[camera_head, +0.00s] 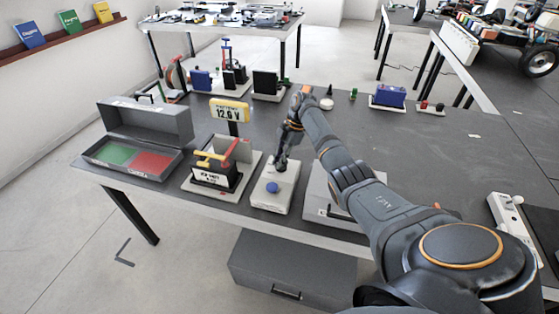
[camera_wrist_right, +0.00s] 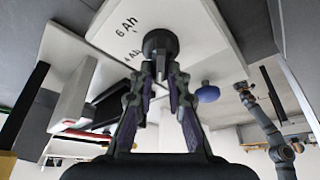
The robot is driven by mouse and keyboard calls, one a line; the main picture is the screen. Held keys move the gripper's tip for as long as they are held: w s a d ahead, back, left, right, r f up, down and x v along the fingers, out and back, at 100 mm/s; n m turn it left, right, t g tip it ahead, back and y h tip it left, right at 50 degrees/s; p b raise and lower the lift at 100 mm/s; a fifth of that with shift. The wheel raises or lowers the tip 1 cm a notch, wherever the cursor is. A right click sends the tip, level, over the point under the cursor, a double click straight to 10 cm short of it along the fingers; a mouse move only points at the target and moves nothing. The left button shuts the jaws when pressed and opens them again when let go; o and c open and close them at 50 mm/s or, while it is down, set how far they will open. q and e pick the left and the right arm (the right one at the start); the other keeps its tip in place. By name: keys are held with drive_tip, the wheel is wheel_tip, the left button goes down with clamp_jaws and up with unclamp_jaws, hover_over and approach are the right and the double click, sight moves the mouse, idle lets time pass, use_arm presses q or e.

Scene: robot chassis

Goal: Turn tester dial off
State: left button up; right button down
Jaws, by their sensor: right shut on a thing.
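The tester is a pale box (camera_head: 283,201) at the front edge of the table, with a blue knob (camera_head: 272,187) on its top. In the right wrist view its white face (camera_wrist_right: 185,22) carries the marks "6 Ah" and "4 Ah". A dark round dial (camera_wrist_right: 160,43) sits on that face. My right gripper (camera_head: 281,163) reaches down over the box, and its fingertips (camera_wrist_right: 160,68) are shut on the dial. The dial is mostly hidden in the head view. My left gripper (camera_wrist_right: 243,88) shows small in the wrist view; its jaws are unclear.
Left of the tester stand a battery stand with red and yellow clamps (camera_head: 212,158), a yellow display reading 12.6 V (camera_head: 229,111), and an open grey case (camera_head: 148,122) with green and red compartments.

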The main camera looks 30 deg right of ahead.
drive_tip(key=c, duration=1.3)
unclamp_jaws()
drive_tip(key=v, duration=1.2)
